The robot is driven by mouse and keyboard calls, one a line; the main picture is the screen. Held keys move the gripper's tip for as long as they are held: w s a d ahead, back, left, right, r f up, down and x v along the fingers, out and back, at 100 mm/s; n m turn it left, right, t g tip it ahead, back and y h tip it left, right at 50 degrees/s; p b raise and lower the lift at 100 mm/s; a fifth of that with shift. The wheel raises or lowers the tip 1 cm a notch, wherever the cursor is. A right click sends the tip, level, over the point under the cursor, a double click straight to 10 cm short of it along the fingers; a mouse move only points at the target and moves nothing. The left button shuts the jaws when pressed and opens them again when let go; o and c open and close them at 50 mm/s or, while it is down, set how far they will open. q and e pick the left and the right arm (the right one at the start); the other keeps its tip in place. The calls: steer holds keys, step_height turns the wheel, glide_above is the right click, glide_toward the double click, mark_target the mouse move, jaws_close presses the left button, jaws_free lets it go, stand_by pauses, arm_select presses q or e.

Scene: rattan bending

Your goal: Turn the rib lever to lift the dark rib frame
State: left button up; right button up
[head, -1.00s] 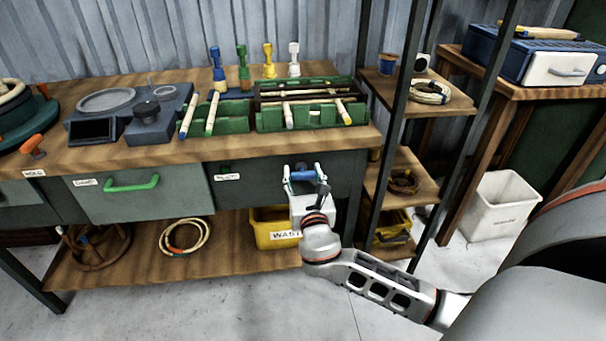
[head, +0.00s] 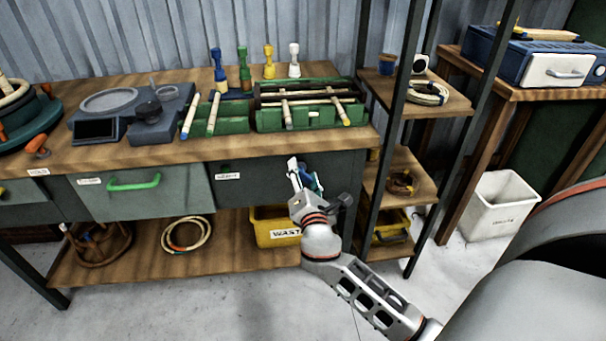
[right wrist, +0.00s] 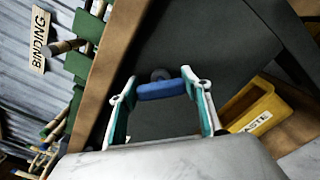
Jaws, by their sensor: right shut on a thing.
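The rib lever is a blue handle (head: 309,180) on the dark front panel of the bench, below the green rack. My right gripper (head: 304,176) is shut on it. In the right wrist view, the blue handle (right wrist: 161,90) lies between the two pale fingers, with a dark round pivot behind it. In the head view the gripper and handle are tilted and partly hidden by my wrist. The dark rib frame (head: 268,97) shows as dark bars in the green rack (head: 268,120), with pale sticks lying across. Its height is hard to tell. My left gripper is out of view.
A yellow waste bin (head: 272,232) stands on the lower shelf under the lever. The open shelf rack (head: 398,212) stands close to the right of my gripper. A drawer with a green handle (head: 134,183) is to the left. Floor in front is clear.

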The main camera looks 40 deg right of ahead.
steer(key=shift+f+m, duration=0.25)
steer(key=shift+m, duration=0.65)
steer(key=shift+s+m+b, duration=0.1)
steer(key=shift+m+b, duration=0.3)
steer(key=shift+m, duration=1.4)
steer(key=shift+f+m+b, duration=0.1)
steer(key=shift+m+b, duration=0.3)
steer(key=shift+m, duration=0.6)
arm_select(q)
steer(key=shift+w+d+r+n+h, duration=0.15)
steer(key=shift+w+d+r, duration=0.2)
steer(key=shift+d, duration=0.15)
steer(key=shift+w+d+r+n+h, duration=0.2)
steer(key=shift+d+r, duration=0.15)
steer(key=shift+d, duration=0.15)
arm_select(e)
steer(key=shift+m, duration=0.6)
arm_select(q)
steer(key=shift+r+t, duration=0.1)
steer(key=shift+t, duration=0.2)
